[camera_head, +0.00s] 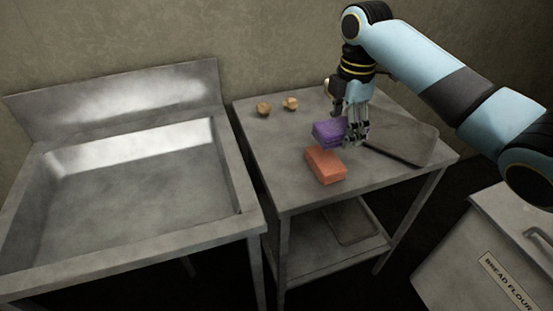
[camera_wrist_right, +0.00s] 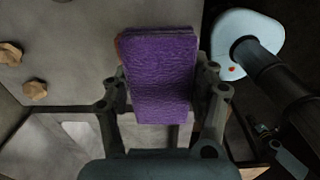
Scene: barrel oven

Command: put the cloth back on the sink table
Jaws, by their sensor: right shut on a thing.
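A purple folded cloth (camera_head: 328,132) is at my right gripper (camera_head: 355,132), over the steel side table (camera_head: 300,198) right of the sink. In the right wrist view the purple cloth (camera_wrist_right: 160,75) lies between the two fingers (camera_wrist_right: 163,100), which are shut on it. I cannot tell whether its underside touches the table. An orange folded piece (camera_head: 325,166) lies on the table just in front of it. My left gripper is in neither view.
A steel sink (camera_head: 225,165) stands left of the table. Two small brown lumps (camera_head: 263,109) (camera_head: 290,103) lie at the table's back left. A grey flat tray (camera_head: 405,138) lies at the right. A bread flour bin (camera_head: 490,230) stands lower right. The table's front left is clear.

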